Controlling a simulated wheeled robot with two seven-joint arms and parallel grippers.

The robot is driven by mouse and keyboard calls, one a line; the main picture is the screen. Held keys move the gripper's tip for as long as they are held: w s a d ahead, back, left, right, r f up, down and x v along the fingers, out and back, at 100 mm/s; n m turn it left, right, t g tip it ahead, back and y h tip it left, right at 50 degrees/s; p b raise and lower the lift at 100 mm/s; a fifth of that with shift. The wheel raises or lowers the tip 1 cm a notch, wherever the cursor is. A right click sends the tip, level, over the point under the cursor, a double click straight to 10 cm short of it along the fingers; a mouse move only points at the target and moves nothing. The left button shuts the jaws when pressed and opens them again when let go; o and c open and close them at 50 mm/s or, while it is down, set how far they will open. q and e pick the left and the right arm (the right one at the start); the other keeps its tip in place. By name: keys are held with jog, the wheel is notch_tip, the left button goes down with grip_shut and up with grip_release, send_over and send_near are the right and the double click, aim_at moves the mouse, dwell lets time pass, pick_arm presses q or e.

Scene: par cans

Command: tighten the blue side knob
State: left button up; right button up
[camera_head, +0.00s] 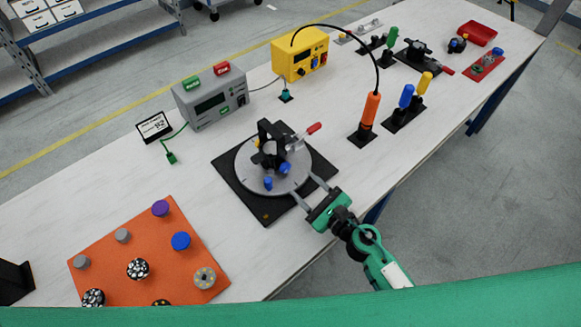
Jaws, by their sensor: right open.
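A black clamp fixture (268,140) with a red-tipped lever stands on a round grey disc (247,178) over a black square base (265,212). Two small blue knobs show there: one low at the disc's front (268,183) and one to its right, at the fixture's side (285,168). I cannot tell which is the side knob, nor how tight either is. My right gripper (305,189) is open and empty at the right front of the disc, its fingers pointing towards the knobs with a gap left. My left gripper is out of view.
An orange mat (135,262) with several round knobs lies at the front left. A grey box (210,98) and a yellow box (300,55) stand behind the fixture. Upright screwdrivers, including an orange one (370,107), stand at the right. The table's front edge runs below my gripper.

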aim_at(287, 169)
jog(key=p+x, duration=0.1)
jog(key=x, duration=0.5)
jog(key=shift+w+a, duration=0.2)
jog(key=c, duration=1)
